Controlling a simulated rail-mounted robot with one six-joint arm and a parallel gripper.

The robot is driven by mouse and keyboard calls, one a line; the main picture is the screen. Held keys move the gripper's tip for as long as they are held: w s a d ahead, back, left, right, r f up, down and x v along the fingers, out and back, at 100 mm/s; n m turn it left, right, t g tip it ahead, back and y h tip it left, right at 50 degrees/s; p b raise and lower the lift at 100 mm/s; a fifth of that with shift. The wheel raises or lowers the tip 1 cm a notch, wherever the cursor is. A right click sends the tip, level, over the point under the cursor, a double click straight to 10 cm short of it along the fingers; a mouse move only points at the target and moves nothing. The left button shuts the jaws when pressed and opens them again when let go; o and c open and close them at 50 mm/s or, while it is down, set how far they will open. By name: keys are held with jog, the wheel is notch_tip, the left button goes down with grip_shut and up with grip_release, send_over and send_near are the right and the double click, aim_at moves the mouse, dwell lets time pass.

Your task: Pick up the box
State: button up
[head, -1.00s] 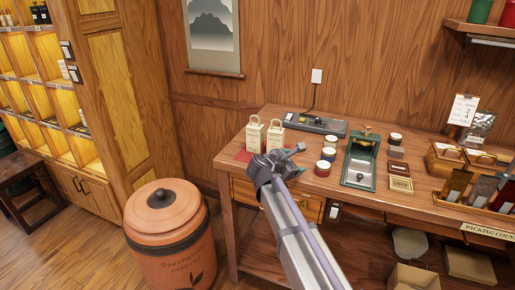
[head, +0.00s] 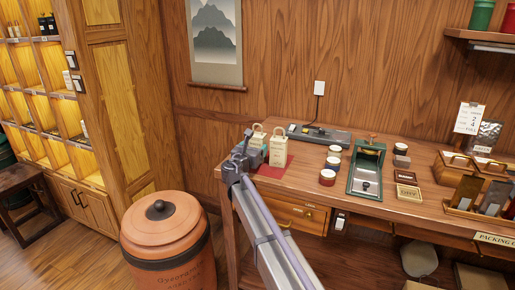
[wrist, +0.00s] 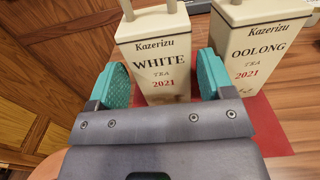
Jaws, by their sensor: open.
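Two cream tea boxes with loop handles stand upright on a red mat (head: 273,171) at the table's left end. In the wrist view, the left box reads "WHITE TEA 2021" (wrist: 157,60) and the right one "OOLONG TEA 2021" (wrist: 258,50). In the head view they are the white tea box (head: 257,139) and the oolong box (head: 278,150). My gripper (wrist: 163,82) is open, with one teal pad to each side of the white tea box. The right pad shows at the gap between the boxes. Contact cannot be told. In the head view my gripper (head: 243,150) partly hides the white tea box.
The oolong box stands close to the right pad. Behind the boxes lies a dark flat device (head: 318,137). To the right are small tins (head: 328,177) and a green stand (head: 366,170). A large terracotta bin (head: 166,235) stands on the floor at the table's left.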

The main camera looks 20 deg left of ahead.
aim_at(255, 146)
jog(key=w, duration=0.3)
jog(key=shift+w, duration=0.35)
jog(key=c, duration=0.7)
jog(key=shift+r, duration=0.1)
notch_tip(255, 146, up, 10)
jog(key=p, duration=1)
jog(key=shift+s+d+r, duration=0.1)
jog(key=shift+f, duration=0.2)
